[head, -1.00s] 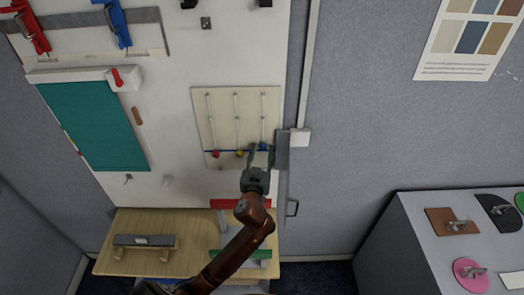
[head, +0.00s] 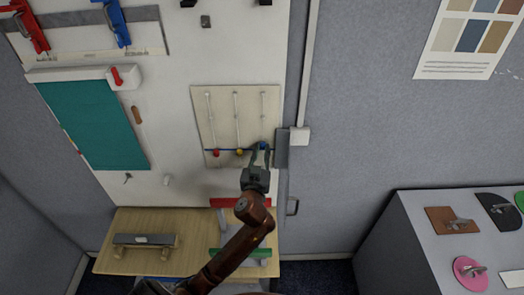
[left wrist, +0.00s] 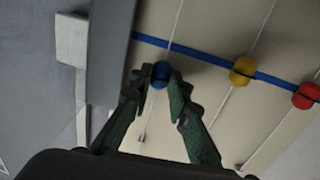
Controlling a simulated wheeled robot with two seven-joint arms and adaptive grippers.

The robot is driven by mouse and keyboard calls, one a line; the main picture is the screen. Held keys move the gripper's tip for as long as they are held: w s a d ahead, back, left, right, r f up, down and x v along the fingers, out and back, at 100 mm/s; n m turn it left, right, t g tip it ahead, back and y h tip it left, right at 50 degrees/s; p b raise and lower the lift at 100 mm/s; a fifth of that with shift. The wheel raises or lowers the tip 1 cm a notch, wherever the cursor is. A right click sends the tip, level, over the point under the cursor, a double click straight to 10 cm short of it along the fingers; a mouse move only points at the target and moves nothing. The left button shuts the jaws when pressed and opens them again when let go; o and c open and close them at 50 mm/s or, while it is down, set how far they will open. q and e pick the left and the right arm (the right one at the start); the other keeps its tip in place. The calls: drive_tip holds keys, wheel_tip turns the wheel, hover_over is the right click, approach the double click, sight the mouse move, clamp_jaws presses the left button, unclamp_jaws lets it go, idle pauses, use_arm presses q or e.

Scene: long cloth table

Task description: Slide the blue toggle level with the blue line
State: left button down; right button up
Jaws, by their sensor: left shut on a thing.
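The blue toggle (head: 263,146) is on the right-hand cord of a pale panel (head: 201,105) on the white wall board. My left gripper (head: 260,150) is shut on it, one finger on each side, as the left wrist view also shows (left wrist: 158,76). The blue line (left wrist: 206,58) crosses the panel. In the left wrist view the blue toggle (left wrist: 160,70) sits a little off the line, on the side that is upward on the board. The yellow toggle (left wrist: 243,70) and red toggle (left wrist: 305,95) lie at the line. My right gripper is out of view.
A white box with conduit (head: 300,136) and a grey plate (head: 282,150) stand close right of the panel. Below is a wooden bench (head: 190,254) with red and green pieces. A teal sheet (head: 97,125) hangs at left. A grey cabinet (head: 400,235) stands at right.

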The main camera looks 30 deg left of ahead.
sight(262, 157)
use_arm(q)
drive_tip(key=shift+f, duration=0.3)
wheel_tip(262, 157, down, 3)
drive_tip(key=b, duration=0.3)
drive_tip(key=c, duration=1.8)
unclamp_jaws()
